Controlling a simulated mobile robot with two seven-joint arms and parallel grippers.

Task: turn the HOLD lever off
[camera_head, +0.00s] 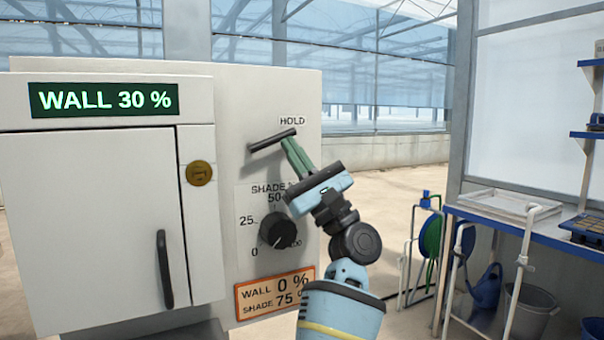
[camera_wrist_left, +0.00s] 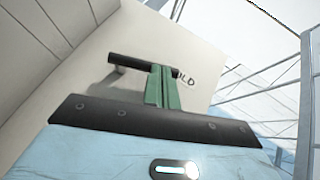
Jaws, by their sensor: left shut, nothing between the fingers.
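The HOLD lever (camera_head: 270,141) is a dark bar on the grey panel, just below and left of the HOLD label (camera_head: 292,121). It lies slightly tilted, its right end higher. My left gripper (camera_head: 288,143) has green fingers, shut together with nothing between them. Their tips are at the lever's right part, from below; I cannot tell whether they touch it. In the left wrist view the lever (camera_wrist_left: 132,63) runs behind or against the tips of the fingers (camera_wrist_left: 157,70), which hide part of its right end. My right gripper is not in view.
Below the lever is a black SHADE knob (camera_head: 277,231) with an orange-framed sign (camera_head: 274,293) under it. A display (camera_head: 103,99) reads WALL 30 %. A cabinet door with a dark handle (camera_head: 164,270) is at left. A blue bench (camera_head: 530,233) stands at right.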

